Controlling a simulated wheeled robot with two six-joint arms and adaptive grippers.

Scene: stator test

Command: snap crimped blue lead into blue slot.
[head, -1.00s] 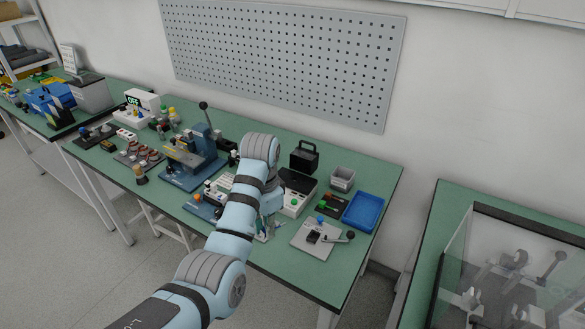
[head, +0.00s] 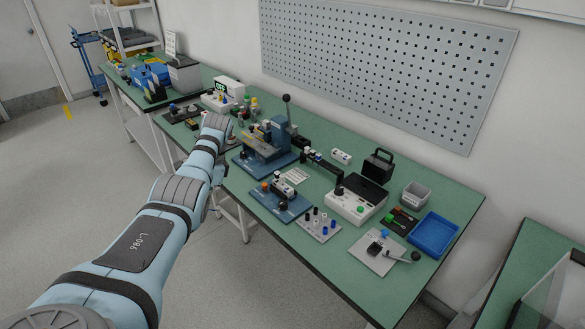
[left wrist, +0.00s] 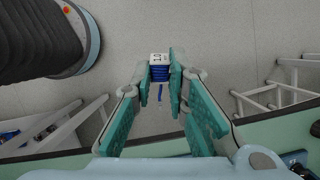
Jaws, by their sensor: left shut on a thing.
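My left gripper (left wrist: 161,82) is shut on a small piece with a white marked top (left wrist: 159,58) and blue windings (left wrist: 159,73). A thin blue lead (left wrist: 160,92) hangs from it; whether its end is crimped is too small to tell. In the left wrist view the gripper is seen over grey floor by the bench edge. In the head view my left arm (head: 170,210) reaches to the bench's front edge, left of the blue press, and hides most of the gripper. I cannot make out the blue slot. My right gripper is not in view.
On the green bench stand a blue lever press (head: 268,155), a blue-based fixture (head: 270,202), a pale plate with several pegs (head: 317,230) and a white tester (head: 352,211). A blue tray (head: 433,235) lies at the right end. Floor in front is clear.

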